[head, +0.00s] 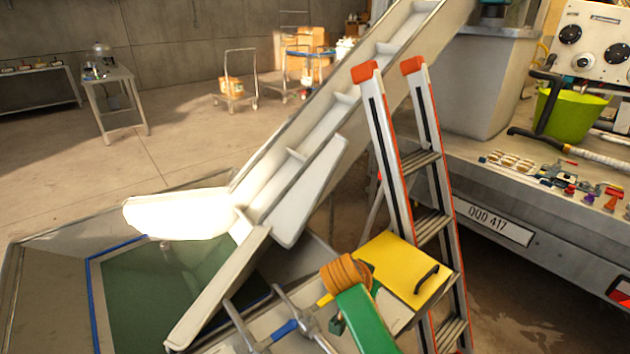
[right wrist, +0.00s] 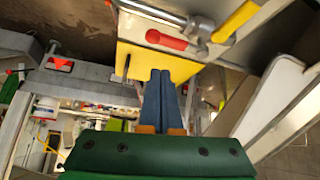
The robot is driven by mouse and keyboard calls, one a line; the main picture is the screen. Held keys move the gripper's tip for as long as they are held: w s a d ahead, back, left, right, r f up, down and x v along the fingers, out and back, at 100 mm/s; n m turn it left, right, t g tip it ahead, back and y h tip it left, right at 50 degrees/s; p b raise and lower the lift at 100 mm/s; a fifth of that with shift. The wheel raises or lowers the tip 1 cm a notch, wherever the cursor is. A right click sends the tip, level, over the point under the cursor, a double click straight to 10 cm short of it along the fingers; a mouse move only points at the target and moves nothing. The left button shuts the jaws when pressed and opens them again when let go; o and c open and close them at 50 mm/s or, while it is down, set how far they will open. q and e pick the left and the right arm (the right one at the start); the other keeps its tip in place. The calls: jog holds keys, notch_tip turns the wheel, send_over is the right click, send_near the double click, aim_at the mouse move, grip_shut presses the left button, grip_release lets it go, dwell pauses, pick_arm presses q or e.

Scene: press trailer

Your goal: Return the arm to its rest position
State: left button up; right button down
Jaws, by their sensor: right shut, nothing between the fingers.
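My right gripper (right wrist: 161,76) shows in the right wrist view as two blue fingers on a green body, pressed together with nothing between them. The fingers point towards a yellow panel (right wrist: 185,66); I cannot tell whether they touch it. In the head view a green block and an orange ribbed part show at the bottom centre, in front of the yellow box (head: 398,262) with a black handle; the blue fingers cannot be made out there. My left gripper is not in view.
A red handle (right wrist: 166,40) and a yellow handle (right wrist: 236,22) lie close above the fingers in the wrist view. A stepladder (head: 433,160) stands beside the long sloping chute (head: 315,125). The trailer deck (head: 480,172) is at right. Open floor (head: 165,155) lies back left.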

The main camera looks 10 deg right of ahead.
jog(key=s+f+n+g+y, duration=0.1)
jog(key=s+f+n+y, duration=0.25)
jog(key=s+f, duration=0.65)
jog(key=s+a+n+y, duration=0.2)
jog(key=s+n, duration=0.5)
jog(key=s, duration=0.9)
notch_tip(320, 180, down, 14)
jog(key=s+g, duration=0.2)
jog(key=s+d+f+g, duration=0.1)
jog(key=s+d+f, duration=0.1)
jog(key=s+f, duration=0.9)
jog(key=shift+s+d+f, duration=0.25)
jog(key=shift+s+d, duration=0.1)
jog(key=shift+s, duration=0.3)
jog(key=shift+n, duration=0.25)
